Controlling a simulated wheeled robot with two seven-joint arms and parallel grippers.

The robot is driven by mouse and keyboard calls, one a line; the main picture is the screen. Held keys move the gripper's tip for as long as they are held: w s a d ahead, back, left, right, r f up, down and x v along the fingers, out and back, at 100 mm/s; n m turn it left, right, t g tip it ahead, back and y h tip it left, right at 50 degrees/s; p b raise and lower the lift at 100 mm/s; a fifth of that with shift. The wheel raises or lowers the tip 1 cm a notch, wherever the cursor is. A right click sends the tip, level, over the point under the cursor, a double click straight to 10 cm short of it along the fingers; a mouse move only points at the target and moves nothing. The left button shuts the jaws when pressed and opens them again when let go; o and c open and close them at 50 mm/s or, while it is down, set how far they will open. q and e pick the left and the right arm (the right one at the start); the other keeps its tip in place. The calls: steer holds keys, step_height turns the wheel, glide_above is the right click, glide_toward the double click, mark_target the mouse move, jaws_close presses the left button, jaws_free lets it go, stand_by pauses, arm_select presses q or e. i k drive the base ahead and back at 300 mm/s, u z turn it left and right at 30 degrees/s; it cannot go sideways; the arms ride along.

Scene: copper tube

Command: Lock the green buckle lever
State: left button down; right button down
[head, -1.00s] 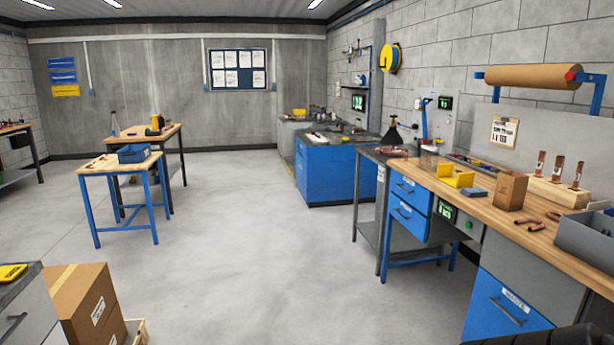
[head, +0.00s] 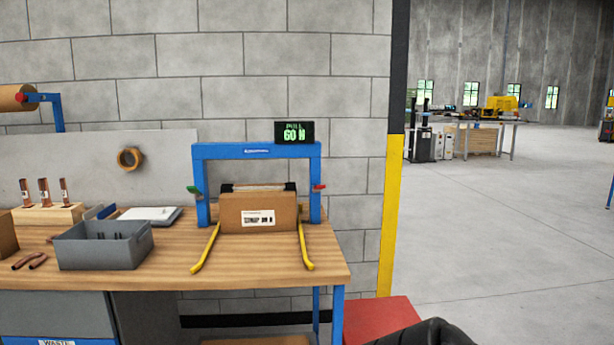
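The green buckle lever (head: 194,190) sticks out on the left post of a blue frame (head: 258,151) at the right end of the wooden workbench. A red lever (head: 319,187) is on the right post. A cardboard box (head: 257,213) with a white label stands inside the frame. Yellow straps (head: 205,248) hang from both sides onto the bench top. Neither of my grippers can be made out; a dark shape at the bottom right edge may be part of my arm.
A grey bin (head: 103,246), copper tubes in a wooden block (head: 45,212) and loose copper pieces (head: 30,261) lie left on the bench (head: 255,263). A red surface (head: 372,319) stands right of the bench. A yellow-black post (head: 391,215) rises behind it. Open floor lies right.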

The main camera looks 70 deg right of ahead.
mark_target(194, 190)
steer(key=z, duration=1.85)
steer(key=i, duration=0.9)
